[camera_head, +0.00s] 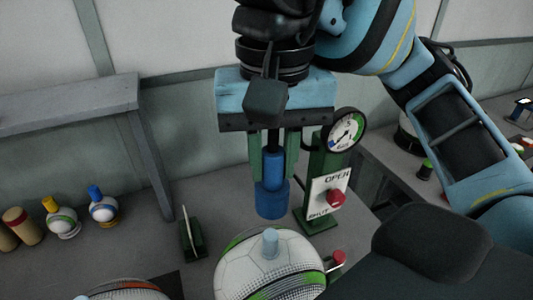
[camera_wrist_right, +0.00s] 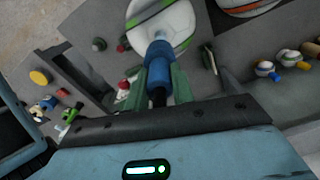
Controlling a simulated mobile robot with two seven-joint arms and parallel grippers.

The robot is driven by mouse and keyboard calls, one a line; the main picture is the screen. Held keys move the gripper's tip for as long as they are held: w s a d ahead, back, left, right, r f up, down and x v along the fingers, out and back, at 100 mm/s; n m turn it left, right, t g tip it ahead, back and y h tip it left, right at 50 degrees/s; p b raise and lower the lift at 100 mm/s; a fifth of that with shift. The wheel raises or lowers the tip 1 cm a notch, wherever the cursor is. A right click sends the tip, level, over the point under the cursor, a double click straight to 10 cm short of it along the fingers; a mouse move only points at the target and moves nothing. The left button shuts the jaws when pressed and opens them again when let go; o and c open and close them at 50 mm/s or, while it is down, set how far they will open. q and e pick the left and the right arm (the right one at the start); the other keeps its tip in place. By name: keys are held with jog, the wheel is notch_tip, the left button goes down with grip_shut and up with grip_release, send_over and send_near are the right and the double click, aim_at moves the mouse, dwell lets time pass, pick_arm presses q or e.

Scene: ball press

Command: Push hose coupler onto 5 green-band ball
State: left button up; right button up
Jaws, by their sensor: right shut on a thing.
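My right gripper (camera_head: 271,150) is shut on the blue hose coupler (camera_head: 271,199), which hangs upright from its green fingers. The white ball with green bands (camera_head: 255,268) sits on the table below, its grey-blue valve stem (camera_head: 270,242) pointing up. In the head view the coupler is above the stem, with a small gap between them. In the right wrist view the coupler (camera_wrist_right: 157,70) lies in line with the stem and green-band ball (camera_wrist_right: 165,25); I cannot tell there whether they touch. My left gripper is not in view.
A gauge (camera_head: 344,130) on a green post stands behind the ball, with an OPEN/SHUT plate and red knob (camera_head: 336,197). An orange-band ball (camera_head: 125,290) is at lower left. Small balls with yellow (camera_head: 62,218) and blue (camera_head: 103,205) tops stand farther left, near a grey shelf (camera_head: 70,105).

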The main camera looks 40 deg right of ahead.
aim_at(271, 193)
jog(key=shift+w+f+b, duration=0.15)
jog(key=shift+f+b, duration=0.85)
jog(key=shift+f, duration=1.85)
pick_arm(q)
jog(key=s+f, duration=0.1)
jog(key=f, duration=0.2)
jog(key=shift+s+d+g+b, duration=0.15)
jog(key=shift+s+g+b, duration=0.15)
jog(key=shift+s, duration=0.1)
pick_arm(e)
jog(key=shift+f, duration=0.15)
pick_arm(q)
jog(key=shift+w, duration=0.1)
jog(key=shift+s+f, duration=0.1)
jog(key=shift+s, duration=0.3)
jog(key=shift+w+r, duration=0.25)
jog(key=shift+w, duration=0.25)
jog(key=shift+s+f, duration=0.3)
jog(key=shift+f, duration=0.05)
pick_arm(e)
jog(key=shift+f, duration=0.4)
